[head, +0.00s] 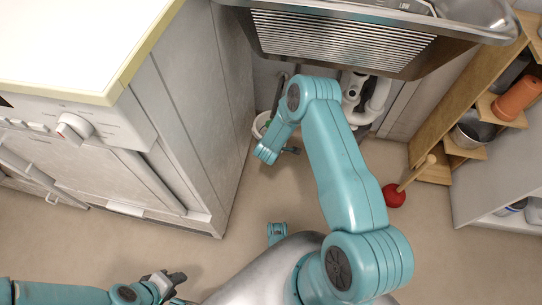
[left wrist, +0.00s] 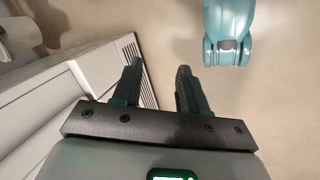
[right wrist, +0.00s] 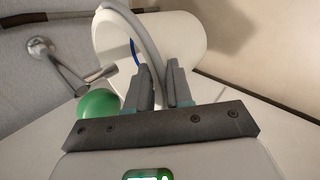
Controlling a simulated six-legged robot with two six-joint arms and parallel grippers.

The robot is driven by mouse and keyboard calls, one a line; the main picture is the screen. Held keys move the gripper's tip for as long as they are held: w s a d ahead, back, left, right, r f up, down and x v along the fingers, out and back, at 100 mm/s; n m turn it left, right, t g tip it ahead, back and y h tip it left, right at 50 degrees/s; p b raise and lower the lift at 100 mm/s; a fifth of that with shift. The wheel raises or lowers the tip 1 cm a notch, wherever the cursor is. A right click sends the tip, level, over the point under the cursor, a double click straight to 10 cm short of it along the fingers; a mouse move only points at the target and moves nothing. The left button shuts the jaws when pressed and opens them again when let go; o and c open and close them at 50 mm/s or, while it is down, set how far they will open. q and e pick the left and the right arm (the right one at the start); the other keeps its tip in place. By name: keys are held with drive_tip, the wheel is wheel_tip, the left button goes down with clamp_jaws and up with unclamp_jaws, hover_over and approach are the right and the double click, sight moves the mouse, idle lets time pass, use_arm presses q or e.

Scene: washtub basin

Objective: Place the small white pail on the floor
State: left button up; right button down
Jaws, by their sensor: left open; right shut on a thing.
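The small white pail (head: 258,128) shows in the head view under the sink, partly hidden behind my right arm. In the right wrist view the pail (right wrist: 168,38) is a white cylinder with a thin grey curved handle (right wrist: 148,42). My right gripper (right wrist: 160,72) is shut on that handle, with the pail's body just beyond the fingers. In the head view my right gripper (head: 292,150) is low beside the pail. I cannot tell whether the pail touches the floor. My left gripper (head: 178,283) is open and empty, low at the bottom left; its fingers (left wrist: 158,78) show apart.
A white-topped cabinet with an appliance front (head: 90,140) stands left. The sink (head: 340,40) overhangs above, with white pipes (head: 365,95) below. A red plunger (head: 394,195) and wooden shelves (head: 470,110) stand right. A green round thing (right wrist: 97,106) is near the pail. Floor in front is clear.

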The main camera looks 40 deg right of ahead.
use_arm(q)
drive_tip(key=shift+t, duration=0.5)
drive_tip(key=w+f+b, duration=0.2)
drive_tip(key=f+b, duration=0.1)
drive_tip(key=w+f+b, duration=0.1)
drive_tip(key=shift+a+f, duration=0.2)
drive_tip(key=shift+a, duration=0.2)
use_arm(e)
wheel_tip(320, 180, down, 10)
drive_tip(key=c, duration=1)
unclamp_jaws()
use_arm(q)
drive_tip(key=shift+g, duration=0.6)
drive_tip(key=s+r+p, duration=0.2)
drive_tip(key=r+p, duration=0.1)
drive_tip(key=s+r+p, duration=0.1)
drive_tip(key=r+p, duration=0.1)
drive_tip(key=shift+d, duration=0.4)
use_arm(e)
drive_tip(key=v, duration=1.2)
